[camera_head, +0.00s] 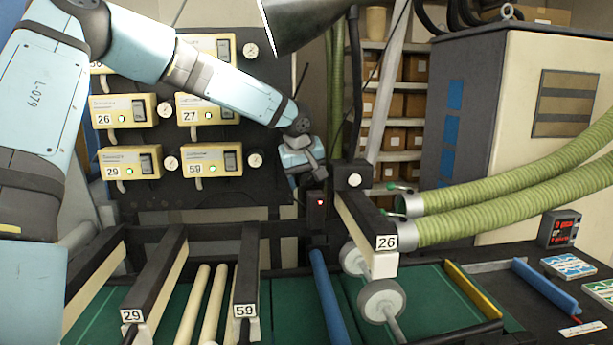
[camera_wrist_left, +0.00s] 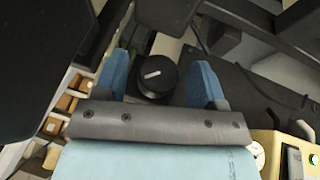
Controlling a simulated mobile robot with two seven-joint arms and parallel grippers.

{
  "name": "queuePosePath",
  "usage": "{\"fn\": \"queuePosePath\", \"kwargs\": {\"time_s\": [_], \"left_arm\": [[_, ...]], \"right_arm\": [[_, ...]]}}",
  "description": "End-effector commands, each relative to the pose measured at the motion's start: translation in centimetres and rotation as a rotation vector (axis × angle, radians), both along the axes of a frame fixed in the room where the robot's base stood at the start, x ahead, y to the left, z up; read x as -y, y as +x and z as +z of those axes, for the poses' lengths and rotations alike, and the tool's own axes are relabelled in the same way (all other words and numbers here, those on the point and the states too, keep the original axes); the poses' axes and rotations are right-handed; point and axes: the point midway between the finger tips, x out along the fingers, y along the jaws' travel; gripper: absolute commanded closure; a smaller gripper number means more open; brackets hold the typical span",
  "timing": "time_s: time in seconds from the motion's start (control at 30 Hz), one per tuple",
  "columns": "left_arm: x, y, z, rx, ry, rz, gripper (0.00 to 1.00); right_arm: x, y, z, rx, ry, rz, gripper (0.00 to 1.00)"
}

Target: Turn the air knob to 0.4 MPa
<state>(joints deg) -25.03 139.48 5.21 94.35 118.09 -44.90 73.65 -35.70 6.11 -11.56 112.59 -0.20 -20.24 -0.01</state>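A round black knob (camera_wrist_left: 153,77) with a white pointer mark shows in the left wrist view. The pointer lies near horizontal, tilted slightly. My left gripper (camera_wrist_left: 161,66) has its two blue fingers apart, one on each side of the knob, with narrow gaps visible. In the head view my left gripper (camera_head: 316,176) is in front of the dark panel's right edge, beside a black block (camera_head: 352,182) with a round white face. The knob cannot be made out there. The pressure reading is too small to read. My right gripper is not in view.
Yellow control boxes (camera_head: 128,162) with small round gauges (camera_head: 255,160) fill the panel to the left. The black arm labelled 26 (camera_head: 368,222) and green hoses (camera_head: 490,190) are to the right. A green table (camera_head: 425,290) with rollers lies below.

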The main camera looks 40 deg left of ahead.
Motion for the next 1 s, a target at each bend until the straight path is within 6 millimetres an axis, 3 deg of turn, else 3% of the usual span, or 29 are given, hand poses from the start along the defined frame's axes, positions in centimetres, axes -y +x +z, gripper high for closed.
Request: {"fn": "queuePosePath", "kwargs": {"time_s": [0.27,0.43,0.8,1.0], "left_arm": [[0.0,0.1,0.3,0.006,0.001,-0.001,0.35],[0.3,-0.5,1.6,0.008,0.000,-0.001,0.35],[1.7,-3.7,8.9,0.010,0.000,-0.001,0.35],[2.2,-4.9,11.6,0.006,0.001,-0.001,0.35]], "right_arm": [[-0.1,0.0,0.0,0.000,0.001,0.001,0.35],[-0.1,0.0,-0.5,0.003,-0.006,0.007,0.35],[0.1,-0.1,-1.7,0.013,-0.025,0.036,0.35],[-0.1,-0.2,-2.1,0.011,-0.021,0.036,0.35]]}}
